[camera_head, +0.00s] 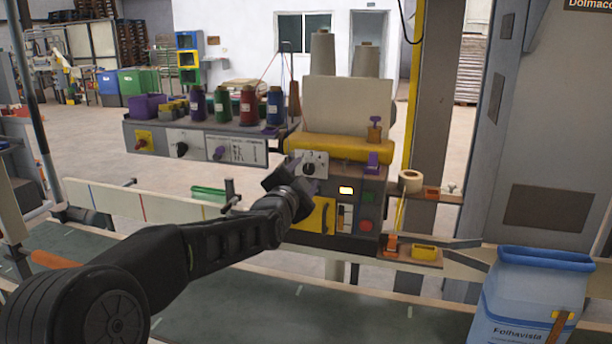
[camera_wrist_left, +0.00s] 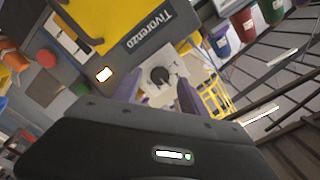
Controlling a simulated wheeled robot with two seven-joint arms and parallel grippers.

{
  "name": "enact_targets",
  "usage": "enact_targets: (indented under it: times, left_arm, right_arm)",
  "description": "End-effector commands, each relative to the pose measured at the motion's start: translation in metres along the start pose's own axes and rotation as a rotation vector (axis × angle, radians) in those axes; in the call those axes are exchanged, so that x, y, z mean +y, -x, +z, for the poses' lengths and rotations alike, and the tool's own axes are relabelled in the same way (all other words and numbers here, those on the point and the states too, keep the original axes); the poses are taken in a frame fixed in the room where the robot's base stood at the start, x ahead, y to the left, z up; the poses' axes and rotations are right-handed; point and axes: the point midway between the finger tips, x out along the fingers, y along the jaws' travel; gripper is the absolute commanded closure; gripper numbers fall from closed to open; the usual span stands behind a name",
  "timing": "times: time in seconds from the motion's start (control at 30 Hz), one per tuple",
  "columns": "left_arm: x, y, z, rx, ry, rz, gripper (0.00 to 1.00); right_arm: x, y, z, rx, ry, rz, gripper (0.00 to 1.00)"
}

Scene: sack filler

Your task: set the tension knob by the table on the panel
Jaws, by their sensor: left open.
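A black round knob (camera_head: 308,169) sits on a white dial plate (camera_head: 322,157) on the front of the sewing machine. In the left wrist view the knob (camera_wrist_left: 160,76) shows between the two purple fingers of my left gripper (camera_wrist_left: 159,90). The gripper is open and faces the knob; contact cannot be made out. In the head view my left gripper (camera_head: 303,176) is in front of the plate and partly covers it. A white printed card, perhaps the table (camera_head: 240,149), is on the grey panel (camera_head: 200,129) to the left; its print is too small to read. My right gripper is not in view.
Several thread cones, among them a red one (camera_head: 249,106), stand on the panel's shelf. A lit display (camera_head: 346,190), a green button (camera_head: 368,197) and a red button (camera_head: 366,225) are right of the gripper. A blue-white sack (camera_head: 530,295) stands at front right.

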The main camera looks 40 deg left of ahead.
Motion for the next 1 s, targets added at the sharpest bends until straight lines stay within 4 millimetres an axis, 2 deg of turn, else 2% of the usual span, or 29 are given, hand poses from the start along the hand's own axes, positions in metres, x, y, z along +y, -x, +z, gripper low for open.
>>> enact_targets:
  times: [0.2, 0.33, 1.0]
  left_arm:
    - [0.001, 0.037, 0.001, 0.001, -0.001, -0.001, 0.49]
    - [0.001, 0.051, 0.001, 0.000, -0.001, -0.001, 0.49]
    - [0.000, 0.054, 0.001, 0.000, 0.012, 0.000, 0.49]
  right_arm:
    - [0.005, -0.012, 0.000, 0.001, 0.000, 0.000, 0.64]
    - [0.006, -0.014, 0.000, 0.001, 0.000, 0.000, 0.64]
    - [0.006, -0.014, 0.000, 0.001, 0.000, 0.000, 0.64]
